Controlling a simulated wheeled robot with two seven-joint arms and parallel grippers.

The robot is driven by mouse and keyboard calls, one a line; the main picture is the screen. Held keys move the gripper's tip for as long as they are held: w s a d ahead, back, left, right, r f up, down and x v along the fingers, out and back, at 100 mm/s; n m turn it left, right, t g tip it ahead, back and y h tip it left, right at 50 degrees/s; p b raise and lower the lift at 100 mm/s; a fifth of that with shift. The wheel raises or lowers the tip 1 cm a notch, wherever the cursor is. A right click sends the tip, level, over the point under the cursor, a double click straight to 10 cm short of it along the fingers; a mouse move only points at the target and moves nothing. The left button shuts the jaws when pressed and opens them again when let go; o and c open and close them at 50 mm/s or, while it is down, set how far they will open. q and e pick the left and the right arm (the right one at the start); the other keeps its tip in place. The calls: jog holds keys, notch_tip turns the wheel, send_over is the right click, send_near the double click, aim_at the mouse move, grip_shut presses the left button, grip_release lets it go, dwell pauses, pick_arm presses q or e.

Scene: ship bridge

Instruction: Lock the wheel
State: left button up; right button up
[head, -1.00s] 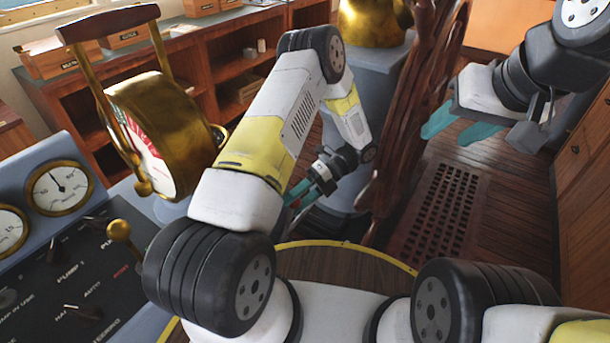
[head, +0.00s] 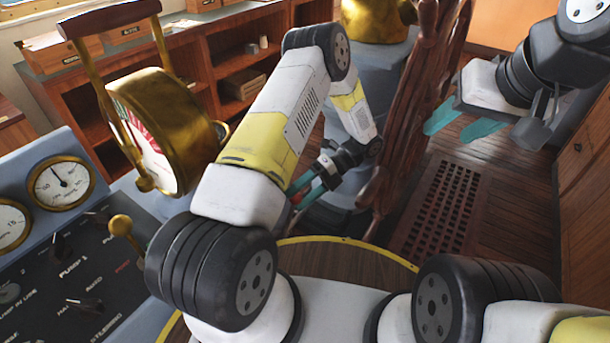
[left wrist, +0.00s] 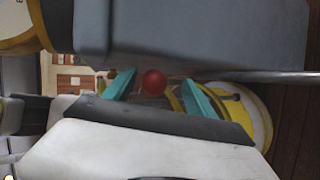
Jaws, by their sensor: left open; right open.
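The dark wooden ship's wheel (head: 407,125) stands edge-on in the head view, in front of a grey pedestal with a brass top. My left gripper (head: 300,190) is low beside the wheel's left side, its teal fingers pointing down and left. In the left wrist view a red ball-shaped knob (left wrist: 154,82) lies between the open teal fingers of the left gripper (left wrist: 157,88). I cannot tell whether they touch it. A small bit of red shows at the fingertips in the head view too. My right gripper (head: 462,128) is open and empty to the right of the wheel.
A brass engine telegraph (head: 177,118) and a console with gauges (head: 62,186) and switches stand at the left. Wooden shelves (head: 240,70) line the back. A floor grating (head: 437,210) lies right of the wheel, with open floor around it.

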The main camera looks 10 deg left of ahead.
pick_arm(q)
jog(key=v, duration=0.6)
jog(key=shift+d, duration=0.15)
